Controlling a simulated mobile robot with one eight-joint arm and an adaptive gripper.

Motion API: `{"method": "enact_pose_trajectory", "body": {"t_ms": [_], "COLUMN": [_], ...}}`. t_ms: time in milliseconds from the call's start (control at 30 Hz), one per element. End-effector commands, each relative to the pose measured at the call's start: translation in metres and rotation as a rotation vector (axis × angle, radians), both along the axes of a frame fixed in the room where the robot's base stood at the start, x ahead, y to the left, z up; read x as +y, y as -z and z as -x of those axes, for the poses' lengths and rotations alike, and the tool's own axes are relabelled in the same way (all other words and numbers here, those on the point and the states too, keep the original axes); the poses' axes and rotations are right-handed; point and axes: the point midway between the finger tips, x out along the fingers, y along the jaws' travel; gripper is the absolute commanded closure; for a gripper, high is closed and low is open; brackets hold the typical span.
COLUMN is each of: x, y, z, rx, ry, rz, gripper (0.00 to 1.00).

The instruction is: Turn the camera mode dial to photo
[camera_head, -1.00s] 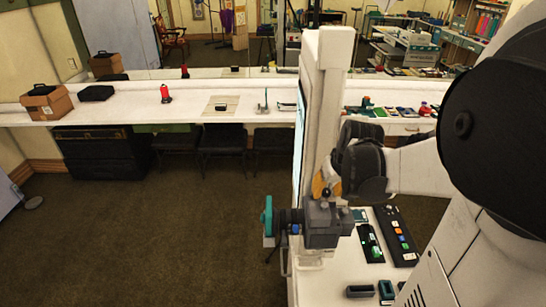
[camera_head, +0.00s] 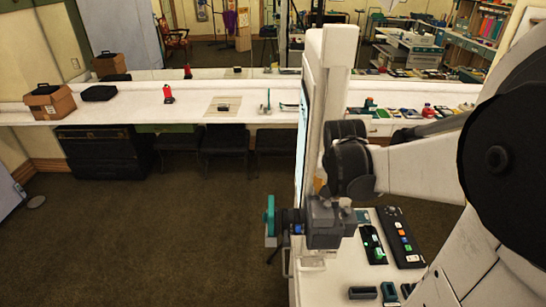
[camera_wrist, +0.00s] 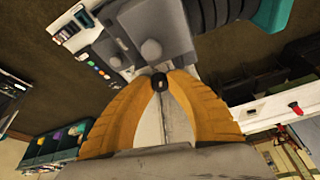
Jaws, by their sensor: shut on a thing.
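The grey camera (camera_head: 328,225) with a dark lens barrel and a teal disc at its left end stands at the near end of the white counter in the head view. In the wrist view the camera's grey body (camera_wrist: 160,25) fills the upper middle. My gripper (camera_wrist: 160,86) has its two orange fingers closed at the tips on a small black knob-like dial (camera_wrist: 159,79) beside the camera body. The dial's markings cannot be read. In the head view my wrist hides most of the fingers and the dial.
A tall white panel (camera_head: 326,100) rises just behind the camera. A black panel with coloured buttons (camera_head: 403,237) lies to its right on the counter.

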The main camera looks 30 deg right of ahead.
Motion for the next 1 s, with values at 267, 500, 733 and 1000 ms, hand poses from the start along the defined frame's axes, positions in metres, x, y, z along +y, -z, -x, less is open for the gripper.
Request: {"method": "enact_pose_trajectory", "body": {"t_ms": [267, 500, 733, 1000], "x": [0.0014, 0.0014, 0.0015, 0.0018], "y": [0.0012, 0.0010, 0.0007, 0.0005], "z": [-0.0014, -0.0016, -0.0015, -0.0015], "rx": [0.001, 0.002, 0.001, 0.001], "ry": [0.238, 0.395, 0.482, 0.513], "rz": [0.001, 0.000, -0.001, -0.002], "gripper": [1.00, 1.00, 1.00, 1.00]}}
